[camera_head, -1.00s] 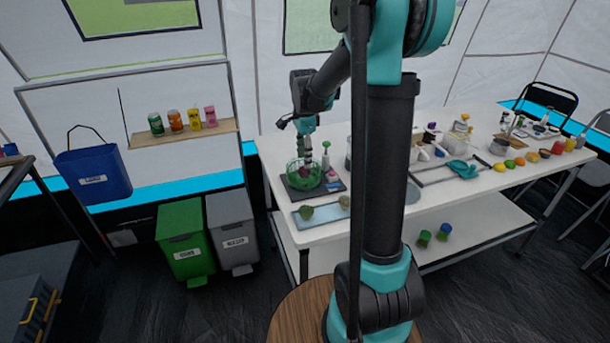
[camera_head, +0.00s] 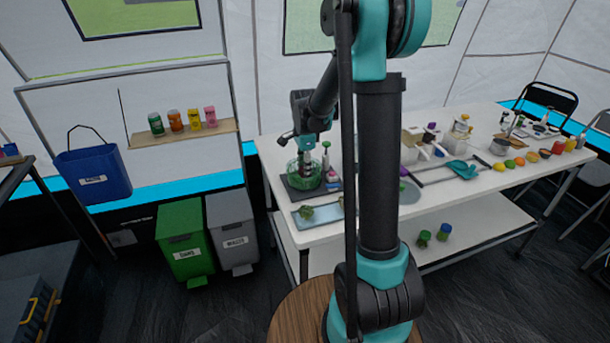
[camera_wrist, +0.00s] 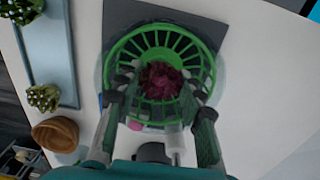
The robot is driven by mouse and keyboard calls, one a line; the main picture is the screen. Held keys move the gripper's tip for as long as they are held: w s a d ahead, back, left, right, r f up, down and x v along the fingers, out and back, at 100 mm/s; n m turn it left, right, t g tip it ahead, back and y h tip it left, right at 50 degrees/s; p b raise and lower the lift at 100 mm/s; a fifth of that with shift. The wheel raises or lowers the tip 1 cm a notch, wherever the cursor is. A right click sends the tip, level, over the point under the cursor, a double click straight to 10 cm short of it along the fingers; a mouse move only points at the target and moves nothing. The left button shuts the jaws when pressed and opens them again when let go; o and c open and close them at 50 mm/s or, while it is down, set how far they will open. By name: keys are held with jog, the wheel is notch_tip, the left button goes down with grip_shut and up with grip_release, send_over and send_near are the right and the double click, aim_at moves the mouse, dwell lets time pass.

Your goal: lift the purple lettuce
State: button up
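The purple lettuce (camera_wrist: 161,79) sits inside a green slatted basket (camera_wrist: 113,58) in the wrist view. The basket (camera_head: 292,175) stands on a dark grey board (camera_wrist: 125,12) at the left end of the table, and clear material shows around it. My gripper (camera_wrist: 163,88) points down into the basket, with one finger on each side of the lettuce. The fingers are spread, and I cannot tell whether they touch it. In the head view my gripper (camera_head: 305,168) is over the basket and the lettuce is hidden.
A blue-grey tray (camera_wrist: 64,65) with green vegetables (camera_wrist: 42,97) lies beside the board. A brown wooden bowl (camera_wrist: 55,134) is near it. A bottle with a green top (camera_head: 326,158) stands close to my gripper. Fruit and other items fill the table's right side.

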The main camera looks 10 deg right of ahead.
jog(key=c, duration=0.3)
jog(key=shift+r, duration=0.1)
jog(key=shift+r, duration=4.4)
